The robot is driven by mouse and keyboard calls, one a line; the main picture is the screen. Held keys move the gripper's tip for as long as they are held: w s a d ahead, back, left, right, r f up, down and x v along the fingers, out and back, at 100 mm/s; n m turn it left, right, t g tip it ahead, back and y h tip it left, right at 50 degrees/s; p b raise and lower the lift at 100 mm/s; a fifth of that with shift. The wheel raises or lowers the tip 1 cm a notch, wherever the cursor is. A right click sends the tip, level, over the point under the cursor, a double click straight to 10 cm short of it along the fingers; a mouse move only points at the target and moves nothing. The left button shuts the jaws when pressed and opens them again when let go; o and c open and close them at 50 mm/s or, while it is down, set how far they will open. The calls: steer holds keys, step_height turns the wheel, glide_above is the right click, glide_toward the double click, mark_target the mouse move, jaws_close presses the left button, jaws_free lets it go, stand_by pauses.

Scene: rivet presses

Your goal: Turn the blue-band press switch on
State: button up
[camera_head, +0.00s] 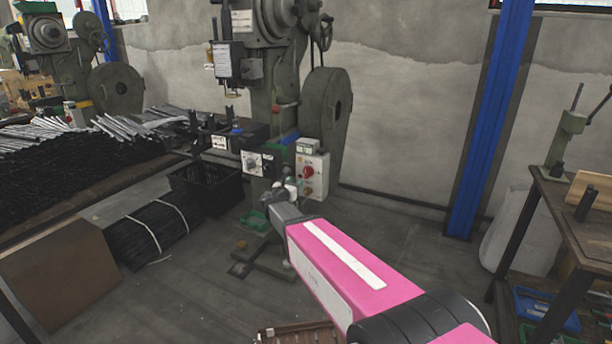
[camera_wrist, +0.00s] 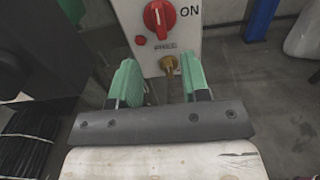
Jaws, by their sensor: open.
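The press (camera_head: 283,95) in the middle of the head view carries a pale switch box (camera_head: 312,185) with a red rotary switch (camera_head: 307,172). In the wrist view the red switch (camera_wrist: 159,17) shows near the top, with a pale mark standing about upright and "ON" printed at its right. Below it on the box (camera_wrist: 148,52) are a small red button (camera_wrist: 140,41) and a brass-coloured knob (camera_wrist: 168,64). My gripper (camera_wrist: 162,80) is open, its green fingers apart and empty, below the red switch.
Another press (camera_head: 60,50) stands at the far left behind a table of metal rods (camera_head: 60,160). A black crate (camera_head: 205,190) sits beside the middle press. A blue post (camera_head: 485,130) and a workbench (camera_head: 560,215) are at the right. Floor between is mostly clear.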

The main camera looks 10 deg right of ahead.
mark_target(306, 173)
steer(key=x, duration=1)
steer(key=shift+w+d, duration=0.2)
steer(key=shift+w, duration=0.15)
steer(key=shift+c, duration=0.3)
jaws_close()
